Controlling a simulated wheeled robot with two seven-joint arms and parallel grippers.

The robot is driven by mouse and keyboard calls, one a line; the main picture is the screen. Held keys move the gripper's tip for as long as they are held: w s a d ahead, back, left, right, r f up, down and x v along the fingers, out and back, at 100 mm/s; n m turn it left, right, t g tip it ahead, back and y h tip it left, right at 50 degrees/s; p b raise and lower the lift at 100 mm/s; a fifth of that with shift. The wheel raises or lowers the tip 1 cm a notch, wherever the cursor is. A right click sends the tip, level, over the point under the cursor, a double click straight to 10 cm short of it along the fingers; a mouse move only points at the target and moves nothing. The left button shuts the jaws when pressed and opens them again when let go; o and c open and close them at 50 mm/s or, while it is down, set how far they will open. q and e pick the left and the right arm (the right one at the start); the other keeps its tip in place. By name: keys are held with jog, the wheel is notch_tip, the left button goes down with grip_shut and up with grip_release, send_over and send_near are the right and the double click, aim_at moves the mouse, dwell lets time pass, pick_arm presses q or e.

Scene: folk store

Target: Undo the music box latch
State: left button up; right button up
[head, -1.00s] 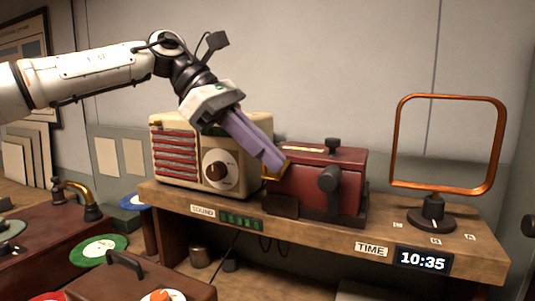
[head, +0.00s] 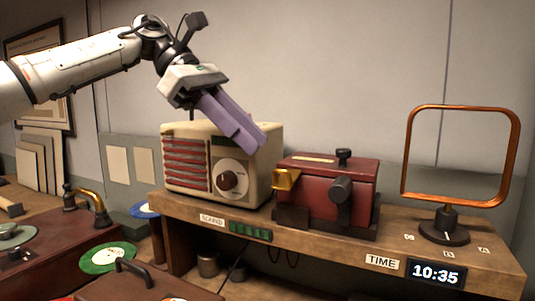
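The red music box (head: 318,196) stands on the wooden shelf, with a dark knob (head: 344,156) on its lid and a dark crank (head: 340,190) on its front. Its lid looks closed. A brass latch (head: 286,179) sticks out at the upper left of the box's front. My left gripper (head: 249,143) has purple fingers and hangs above and left of the latch, in front of the radio. It is apart from the latch and holds nothing that I can see. The gap between its fingers cannot be judged. My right gripper is not in view.
The cream radio (head: 258,145) stands close left of the music box. A copper-framed loop (head: 407,160) on a dark base stands to the right. The shelf (head: 400,240) carries a clock display (head: 436,274) on its front edge. The record player (head: 50,240) is lower left.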

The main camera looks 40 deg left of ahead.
pick_arm(q)
jog(key=shift+v, duration=1.65)
jog(key=shift+f, duration=0.1)
